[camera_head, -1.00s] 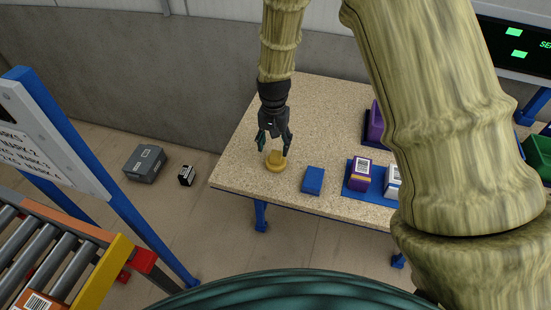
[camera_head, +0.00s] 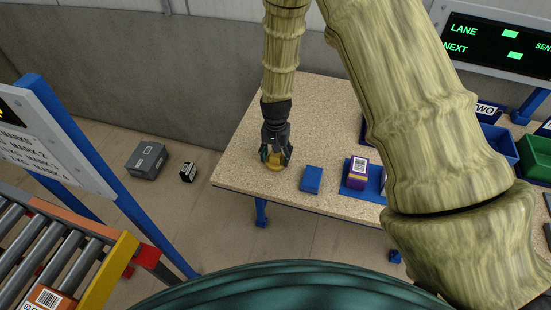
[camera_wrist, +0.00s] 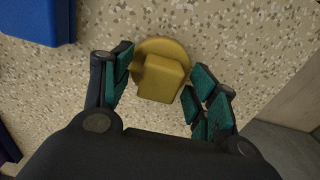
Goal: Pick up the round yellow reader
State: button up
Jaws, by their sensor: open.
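The round yellow reader (camera_head: 274,166) sits on the speckled table near its front left corner. It has a round base and a blocky raised top, seen clearly in the wrist view (camera_wrist: 160,77). My gripper (camera_head: 275,158) is lowered over it and partly hides it in the head view. In the wrist view my gripper (camera_wrist: 158,84) is open, with one teal-padded finger on each side of the reader's raised top.
A blue block (camera_head: 311,179) lies just right of the reader on the speckled table (camera_head: 235,172). A blue tray (camera_head: 368,193) with a purple-and-yellow box (camera_head: 357,173) is further right. A roller conveyor (camera_head: 50,238) stands at left. Grey (camera_head: 147,159) and black (camera_head: 189,172) boxes lie on the floor.

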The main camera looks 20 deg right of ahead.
jog(key=shift+s, duration=0.1)
jog(key=c, duration=1.2)
jog(key=shift+o, duration=0.2)
jog(key=shift+r, duration=0.15)
jog(key=shift+r+b, duration=0.6)
jog(key=shift+b, duration=0.1)
jog(key=shift+r+b, duration=0.6)
jog(key=shift+r, duration=0.35)
jog(key=s+a+r+b, duration=0.1)
jog(key=s+a+b, duration=0.4)
jog(key=s+a, duration=0.4)
jog(key=s, duration=0.3)
jog(key=shift+s+a+r, duration=0.3)
jog(key=shift+s, duration=0.1)
